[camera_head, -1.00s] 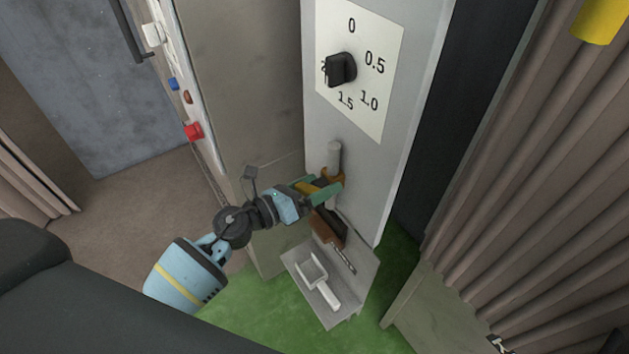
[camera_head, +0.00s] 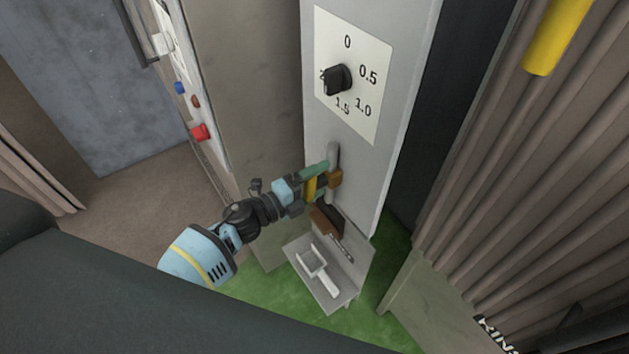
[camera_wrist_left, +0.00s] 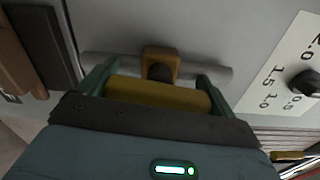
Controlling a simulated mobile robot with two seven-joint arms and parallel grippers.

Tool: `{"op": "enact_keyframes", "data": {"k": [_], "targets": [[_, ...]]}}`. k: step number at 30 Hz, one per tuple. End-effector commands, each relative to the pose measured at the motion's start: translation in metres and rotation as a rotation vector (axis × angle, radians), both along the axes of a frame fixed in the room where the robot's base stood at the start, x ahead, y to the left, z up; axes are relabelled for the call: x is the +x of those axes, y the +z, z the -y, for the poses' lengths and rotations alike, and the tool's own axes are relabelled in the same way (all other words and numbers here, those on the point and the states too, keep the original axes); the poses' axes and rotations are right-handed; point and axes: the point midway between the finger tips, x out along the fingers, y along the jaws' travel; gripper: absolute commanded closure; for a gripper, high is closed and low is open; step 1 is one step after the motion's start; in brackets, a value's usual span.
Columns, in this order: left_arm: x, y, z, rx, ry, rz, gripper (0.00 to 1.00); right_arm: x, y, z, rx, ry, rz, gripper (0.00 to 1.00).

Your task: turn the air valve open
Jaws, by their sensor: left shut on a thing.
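The air valve sits on a grey pipe (camera_head: 333,155) on the grey panel, below the dial. Its orange-brown body (camera_head: 335,178) and yellow lever (camera_head: 311,188) show in the head view. My left gripper (camera_head: 319,182), with green fingers, is shut on the yellow lever. In the left wrist view the lever (camera_wrist_left: 155,95) spans between the two fingers and lies roughly parallel to the pipe (camera_wrist_left: 105,60), in front of the valve body (camera_wrist_left: 161,62). The fingers partly cover the lever's ends. My right gripper is not in view.
A black dial knob (camera_head: 337,80) on a white scale is above the valve. Ribbed curtain-like bellows (camera_head: 530,180) stand at the right.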

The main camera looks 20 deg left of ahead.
Motion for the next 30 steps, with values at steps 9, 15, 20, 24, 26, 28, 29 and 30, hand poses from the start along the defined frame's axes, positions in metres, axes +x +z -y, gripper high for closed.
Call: {"op": "enact_keyframes", "data": {"k": [9,15,20,24,26,28,29,30], "targets": [[0.0001,0.0000,-0.0004,-0.084,0.000,-0.066,0.32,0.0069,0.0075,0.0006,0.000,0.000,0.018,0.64],[-0.0001,-0.0006,-0.0003,-0.098,-0.001,-0.078,0.32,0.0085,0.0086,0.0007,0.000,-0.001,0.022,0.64],[-0.0002,-0.0008,-0.0003,-0.100,-0.001,-0.078,0.32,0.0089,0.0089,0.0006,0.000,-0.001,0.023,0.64],[-0.0002,-0.0008,-0.0002,-0.100,-0.001,-0.078,0.32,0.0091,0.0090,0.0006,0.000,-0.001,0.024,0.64],[-0.0002,-0.0008,-0.0002,-0.100,-0.001,-0.078,0.04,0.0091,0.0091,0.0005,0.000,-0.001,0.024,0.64],[-0.0002,-0.0008,-0.0001,-0.099,-0.001,-0.078,0.00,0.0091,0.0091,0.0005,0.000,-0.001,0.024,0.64],[-0.0002,-0.0008,-0.0001,-0.099,-0.001,-0.078,0.00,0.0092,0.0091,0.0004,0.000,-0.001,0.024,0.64],[-0.0002,-0.0007,-0.0001,-0.099,-0.001,-0.078,0.00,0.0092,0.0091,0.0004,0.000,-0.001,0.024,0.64]]}}
